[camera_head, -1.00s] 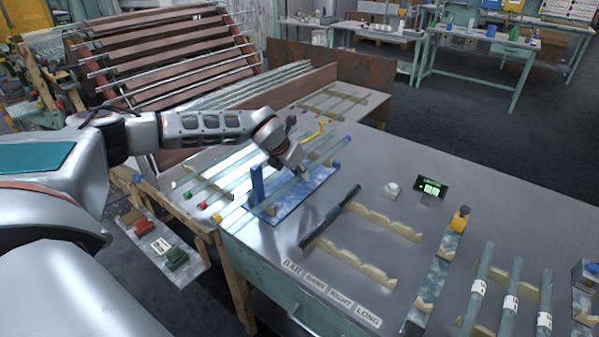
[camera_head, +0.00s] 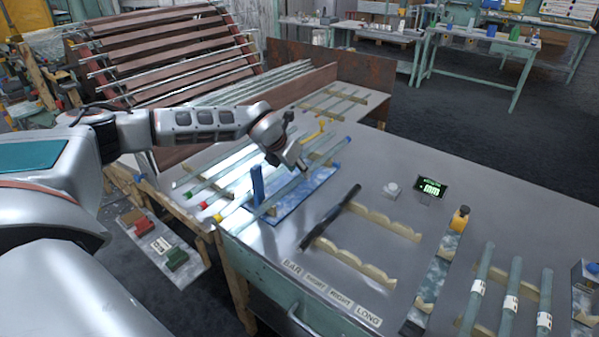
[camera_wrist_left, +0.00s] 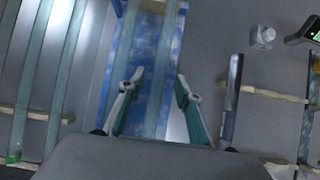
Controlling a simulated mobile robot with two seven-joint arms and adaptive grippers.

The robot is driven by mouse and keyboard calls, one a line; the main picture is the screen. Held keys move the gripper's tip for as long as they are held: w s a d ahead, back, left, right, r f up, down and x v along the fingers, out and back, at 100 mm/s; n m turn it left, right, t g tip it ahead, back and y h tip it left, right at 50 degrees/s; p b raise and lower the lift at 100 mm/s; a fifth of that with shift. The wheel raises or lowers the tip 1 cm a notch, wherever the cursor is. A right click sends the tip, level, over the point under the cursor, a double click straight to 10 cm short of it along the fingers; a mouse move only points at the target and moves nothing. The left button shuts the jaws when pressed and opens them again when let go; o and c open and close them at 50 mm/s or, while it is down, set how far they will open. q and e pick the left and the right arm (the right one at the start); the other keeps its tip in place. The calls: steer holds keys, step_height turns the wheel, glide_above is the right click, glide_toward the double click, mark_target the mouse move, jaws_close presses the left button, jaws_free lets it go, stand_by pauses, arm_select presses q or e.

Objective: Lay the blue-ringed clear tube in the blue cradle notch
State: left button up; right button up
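My left gripper (camera_head: 302,168) is over the blue marbled board (camera_head: 290,206), which has an upright blue post (camera_head: 257,184). In the left wrist view the gripper (camera_wrist_left: 160,84) is open, with its two fingers spread above the board (camera_wrist_left: 151,68). A clear tube (camera_wrist_left: 165,62) runs lengthwise between the fingers, and I see no finger closed on it. A blue end (camera_head: 348,138) shows beyond the gripper in the head view. The gripper partly hides the tubes there, so I cannot tell whether that end belongs to this tube. My right gripper is not in view.
Tubes with green (camera_head: 188,195), red (camera_head: 203,206) and yellow (camera_head: 218,218) ends lie left of the board. A dark bar (camera_head: 330,216) lies right of it near pale notched rails (camera_head: 355,262). A small display (camera_head: 431,188) stands farther right.

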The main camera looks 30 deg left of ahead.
arm_select(q)
steer(key=v, duration=1)
steer(key=shift+a, duration=0.1)
stand_by(0.5)
